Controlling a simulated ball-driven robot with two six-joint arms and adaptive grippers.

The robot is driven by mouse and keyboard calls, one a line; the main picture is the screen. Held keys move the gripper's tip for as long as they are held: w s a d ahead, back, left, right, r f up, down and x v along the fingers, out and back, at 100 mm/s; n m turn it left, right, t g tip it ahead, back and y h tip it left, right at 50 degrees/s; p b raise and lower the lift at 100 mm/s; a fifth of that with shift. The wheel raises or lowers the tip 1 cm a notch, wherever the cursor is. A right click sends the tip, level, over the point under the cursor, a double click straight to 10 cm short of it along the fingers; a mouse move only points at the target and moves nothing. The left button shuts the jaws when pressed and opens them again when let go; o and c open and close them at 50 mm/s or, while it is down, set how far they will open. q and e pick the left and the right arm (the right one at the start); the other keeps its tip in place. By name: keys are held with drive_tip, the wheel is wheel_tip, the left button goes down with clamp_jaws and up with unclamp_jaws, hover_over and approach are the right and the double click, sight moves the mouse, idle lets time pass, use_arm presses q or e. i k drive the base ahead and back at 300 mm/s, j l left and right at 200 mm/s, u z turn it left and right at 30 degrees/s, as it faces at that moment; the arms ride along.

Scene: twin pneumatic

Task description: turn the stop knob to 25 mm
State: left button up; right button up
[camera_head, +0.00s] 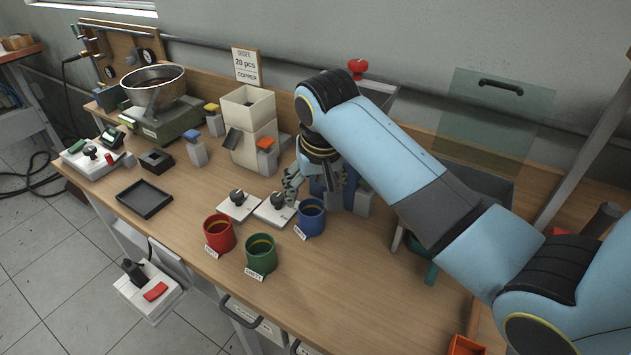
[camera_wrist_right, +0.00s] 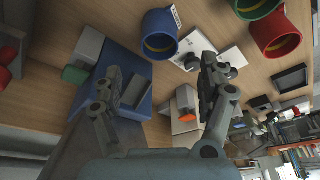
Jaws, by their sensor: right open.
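Two black knobs sit on white plates side by side on the bench: a left knob (camera_head: 236,196) and a right knob (camera_head: 277,199). I cannot tell which is the stop knob, and no scale marks are readable. My right gripper (camera_head: 312,187) is just right of the right plate, above the bench and apart from it as far as I can see. In the right wrist view the gripper (camera_wrist_right: 160,85) is open with nothing between its fingers. There its right finger partly hides the white plates (camera_wrist_right: 197,44) and knobs. My left gripper is out of view.
A blue cup (camera_head: 311,218), red cup (camera_head: 219,234) and green cup (camera_head: 261,254) stand close in front of the knobs. A blue fixture (camera_wrist_right: 128,72) is beside the gripper. A cream hopper (camera_head: 249,128) stands behind. Bare bench lies right of the cups.

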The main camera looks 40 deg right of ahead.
sight(277, 199)
drive_tip(key=k+j, duration=0.8)
